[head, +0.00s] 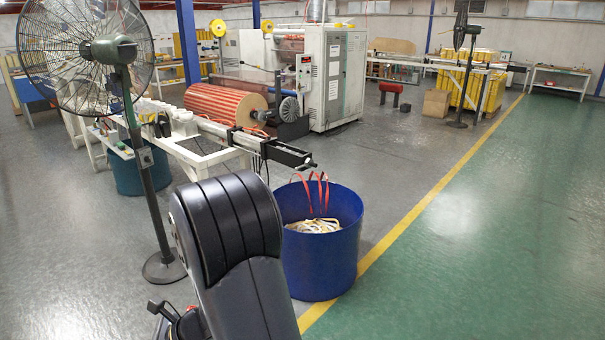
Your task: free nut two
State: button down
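I cannot make out any nut in the head view; if one is there, it is too small or hidden. My dark arm (228,235) rises in the lower middle and covers part of the floor and the machine's near side. My gripper does not show clearly. A small dark part with a bit of red shows at the lower left beside my arm, and I cannot tell what it is. A white-framed machine with a long rail (225,132) stands just beyond my arm. The rail's dark end block (285,152) points toward the blue bin.
A blue bin (320,265) with pale strips and red loops stands right of my arm. A tall pedestal fan (150,190) stands at left. A striped orange roll (212,103) and a white cabinet (335,80) are behind. The green floor (490,230) at right is clear.

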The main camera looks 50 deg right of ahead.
aim_at(306, 164)
jog(key=i+l+z, duration=0.1)
jog(key=z, duration=0.3)
jog(key=i+l+z, duration=0.15)
jog(key=z, duration=0.3)
jog(key=i+l+z, duration=0.15)
jog(key=z, duration=0.25)
jog(key=i+l+z, duration=0.1)
jog(key=i+z, duration=0.35)
jog(key=i, duration=1.15)
